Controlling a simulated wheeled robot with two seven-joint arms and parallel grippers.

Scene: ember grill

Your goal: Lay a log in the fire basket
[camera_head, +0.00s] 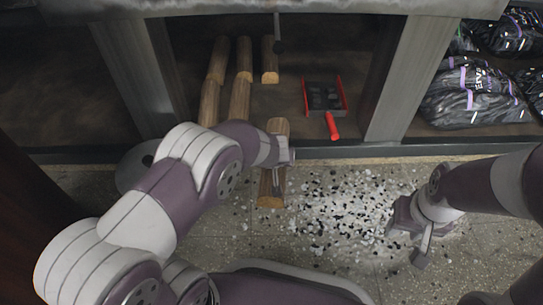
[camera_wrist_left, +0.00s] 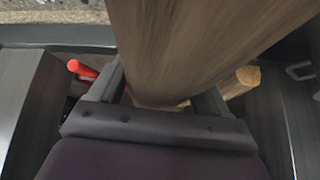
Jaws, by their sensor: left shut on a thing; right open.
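My left gripper (camera_head: 279,158) is shut around the middle of a split log (camera_head: 271,190). The log's long side points toward me, in front of the shelf opening. In the left wrist view the log (camera_wrist_left: 195,40) fills the space between the two fingers (camera_wrist_left: 165,98). Several other logs (camera_head: 240,98) lie in the shelf opening at the left; one log end (camera_wrist_left: 242,80) also shows in the left wrist view. My right gripper (camera_head: 405,244) is open and empty over the floor at the right. I cannot make out the fire basket in either view.
A dustpan with a red handle (camera_head: 332,125) lies in the shelf opening, right of the logs. Black and white bits (camera_head: 340,210) are strewn on the floor. Bags of charcoal (camera_head: 475,95) fill the right bay. Posts (camera_head: 405,75) divide the shelf. A grey disc (camera_head: 130,170) is partly hidden by my left arm.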

